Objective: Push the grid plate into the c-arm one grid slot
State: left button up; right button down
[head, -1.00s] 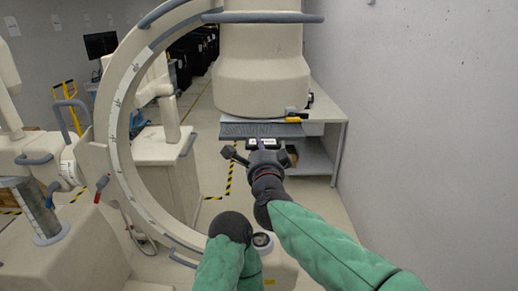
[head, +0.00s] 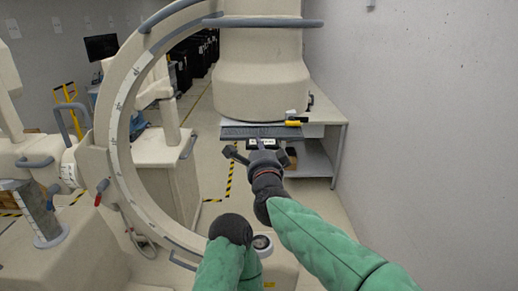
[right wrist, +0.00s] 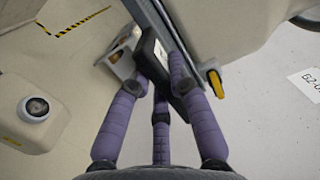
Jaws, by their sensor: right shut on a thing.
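The grid plate (head: 262,132) is a flat grey panel under the c-arm's large cream detector housing (head: 262,85), its front part showing below the housing. My right gripper (head: 265,155) is at the plate's front, shut on its dark handle piece, which bears a white label. In the right wrist view, its purple fingers (right wrist: 160,95) close around the dark handle block (right wrist: 155,55), beside the grey plate edge (right wrist: 168,25). The slot itself is hidden under the housing.
The big c-arm ring (head: 122,110) curves on the left. A yellow latch (head: 293,123) sits at the housing's lower right. A white table (head: 325,115) stands behind, against the plain wall on the right. Yellow-black tape marks the floor.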

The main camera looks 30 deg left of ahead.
aim_at(259, 134)
jog(key=shift+w+d+p+x, duration=0.15)
jog(key=shift+p+x, duration=0.55)
jog(key=shift+x, duration=0.85)
jog(key=shift+w+d+p+x, duration=0.15)
jog(key=shift+p+x, duration=0.5)
jog(key=shift+x, duration=0.9)
jog(key=c, duration=1.1)
grip_release()
jog(key=shift+r, duration=0.1)
jog(key=shift+c, duration=0.2)
jog(key=shift+o, duration=0.3)
jog(key=shift+f, duration=0.25)
jog(key=v, duration=1.2)
jog(key=shift+r, duration=0.15)
